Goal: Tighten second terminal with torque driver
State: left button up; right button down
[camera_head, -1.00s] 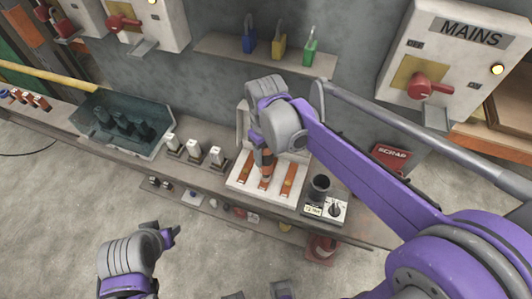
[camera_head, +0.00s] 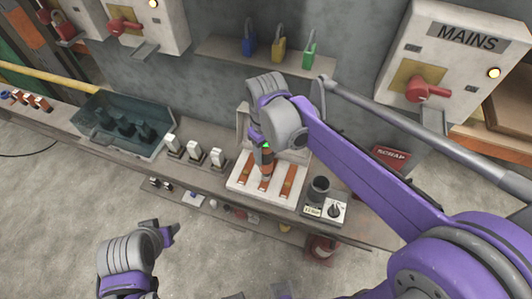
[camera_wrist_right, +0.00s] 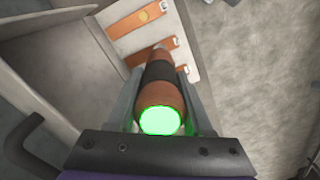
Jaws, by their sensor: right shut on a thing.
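My right gripper (camera_head: 266,148) is shut on the torque driver (camera_head: 266,161), an orange-brown tool with a dark band, held above the white terminal board (camera_head: 236,182). In the right wrist view the driver (camera_wrist_right: 160,88) lies between the two fingers, and its near end glows bright green. The board carries three copper-coloured strips; the driver's far end is over the middle strip (camera_wrist_right: 164,52), but its tip is hidden, so contact cannot be told. Another strip (camera_wrist_right: 138,19) shows with a bolt on it. My left gripper (camera_head: 172,233) is empty at lower left, its fingers too small to judge.
A dark cup (camera_head: 319,188) and a dial box (camera_head: 338,209) stand right of the board. White-topped blocks (camera_head: 194,150) and a teal bin (camera_head: 110,108) are to the left on the bench. A MAINS box (camera_head: 455,60) with a red handle hangs on the wall.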

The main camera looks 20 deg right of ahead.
jog(key=shift+r+p, duration=1.05)
jog(key=shift+r, duration=1.3)
pick_arm(q)
jog(key=r, duration=0.1)
jog(key=w+r, duration=0.1)
jog(key=r, duration=0.1)
jog(key=shift+w+r, duration=0.2)
jog(key=shift+w, duration=0.1)
pick_arm(e)
jog(key=shift+w, duration=0.1)
pick_arm(q)
jog(key=shift+s, duration=0.1)
